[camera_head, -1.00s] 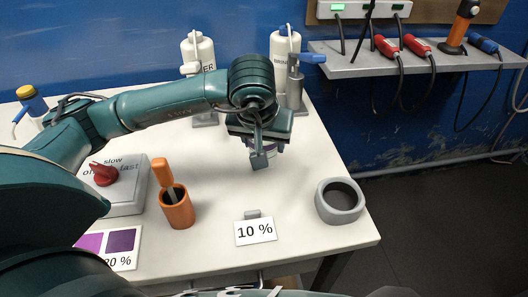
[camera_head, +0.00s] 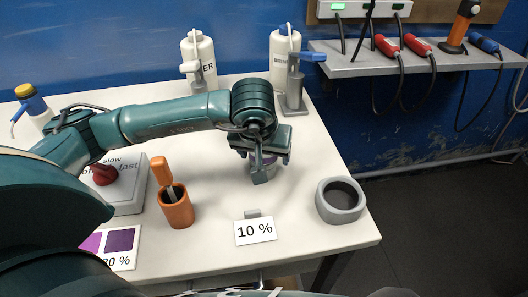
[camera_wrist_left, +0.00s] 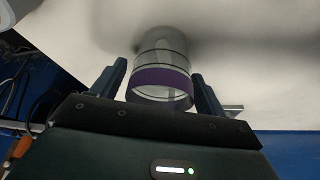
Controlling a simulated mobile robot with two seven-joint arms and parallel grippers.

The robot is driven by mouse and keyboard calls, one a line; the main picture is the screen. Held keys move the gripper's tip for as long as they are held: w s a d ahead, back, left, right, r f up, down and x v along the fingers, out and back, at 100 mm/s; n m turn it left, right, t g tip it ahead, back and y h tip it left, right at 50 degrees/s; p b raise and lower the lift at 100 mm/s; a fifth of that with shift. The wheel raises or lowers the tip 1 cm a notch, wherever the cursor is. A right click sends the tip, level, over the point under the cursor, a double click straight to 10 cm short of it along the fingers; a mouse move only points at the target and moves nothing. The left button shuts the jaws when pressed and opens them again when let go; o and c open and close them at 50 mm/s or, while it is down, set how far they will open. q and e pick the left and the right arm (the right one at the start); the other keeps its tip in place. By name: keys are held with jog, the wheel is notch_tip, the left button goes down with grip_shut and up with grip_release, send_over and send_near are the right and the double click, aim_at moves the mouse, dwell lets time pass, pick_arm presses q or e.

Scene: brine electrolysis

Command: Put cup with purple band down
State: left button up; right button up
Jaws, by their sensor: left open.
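The cup with the purple band (camera_wrist_left: 160,78) is clear, with a purple ring near its rim. In the left wrist view it stands between the two fingers of my left gripper (camera_wrist_left: 165,88), with a visible gap on at least the right side. In the head view my left gripper (camera_head: 262,172) is low over the white table (camera_head: 300,215), and the cup (camera_head: 268,160) is mostly hidden behind it. The gripper is open around the cup. The cup appears to stand on the table. My right gripper does not show.
A grey ring-shaped holder (camera_head: 341,200) stands at the right edge. A "10 %" card (camera_head: 255,230) is in front. An orange pot with a handled tool (camera_head: 176,207) and a box with a red knob (camera_head: 125,190) stand left. White bottles (camera_head: 199,62) stand behind.

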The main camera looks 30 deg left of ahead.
pick_arm(q)
jog(key=shift+r, duration=0.1)
jog(key=shift+r+p, duration=0.2)
jog(key=shift+p, duration=0.15)
jog(key=v, duration=1.1)
jog(key=shift+s+r, duration=0.2)
jog(key=shift+r, duration=0.2)
